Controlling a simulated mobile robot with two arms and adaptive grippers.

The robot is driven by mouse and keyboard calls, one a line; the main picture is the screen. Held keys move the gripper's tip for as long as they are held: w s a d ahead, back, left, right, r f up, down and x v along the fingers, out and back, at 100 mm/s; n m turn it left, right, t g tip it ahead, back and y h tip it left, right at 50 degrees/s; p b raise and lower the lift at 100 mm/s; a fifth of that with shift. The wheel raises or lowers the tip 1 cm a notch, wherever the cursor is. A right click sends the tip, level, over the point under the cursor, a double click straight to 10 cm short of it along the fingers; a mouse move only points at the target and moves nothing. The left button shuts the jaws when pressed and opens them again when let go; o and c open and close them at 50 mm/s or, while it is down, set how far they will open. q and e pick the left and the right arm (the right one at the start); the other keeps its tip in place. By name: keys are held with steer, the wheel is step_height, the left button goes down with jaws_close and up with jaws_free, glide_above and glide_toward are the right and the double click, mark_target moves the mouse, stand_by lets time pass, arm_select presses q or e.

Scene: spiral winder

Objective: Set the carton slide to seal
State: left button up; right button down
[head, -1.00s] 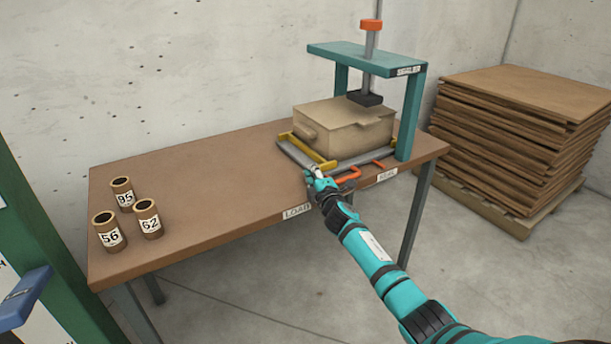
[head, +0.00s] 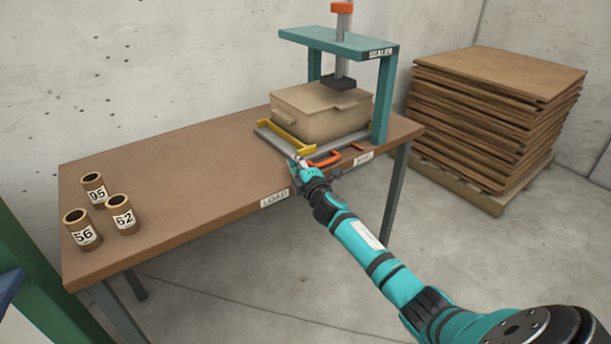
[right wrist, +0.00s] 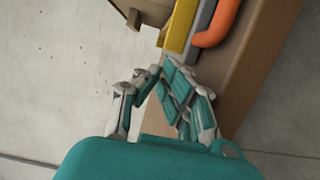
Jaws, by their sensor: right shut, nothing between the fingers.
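The carton slide (head: 268,137) is a grey plate with yellow guides (head: 291,136) and an orange handle (head: 352,148) at its front. A tan carton (head: 322,120) sits on it, partly under the press pad of the teal sealer (head: 340,43). The handle is at the SEAL label (head: 363,157), right of the LOAD label (head: 274,199). My right gripper (head: 298,161) is shut and empty at the table's front edge, just left of the handle. In the right wrist view the handle (right wrist: 218,24) and a yellow guide (right wrist: 180,25) lie beyond the fingertips, apart from them. My left gripper is out of view.
Several numbered brown tubes (head: 123,216) stand on the left of the brown table (head: 190,165); the table's middle is clear. A stack of brown sheets (head: 490,115) on a pallet stands to the right. A green frame (head: 40,280) stands at the left edge.

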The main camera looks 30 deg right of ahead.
steer(key=v, duration=0.9)
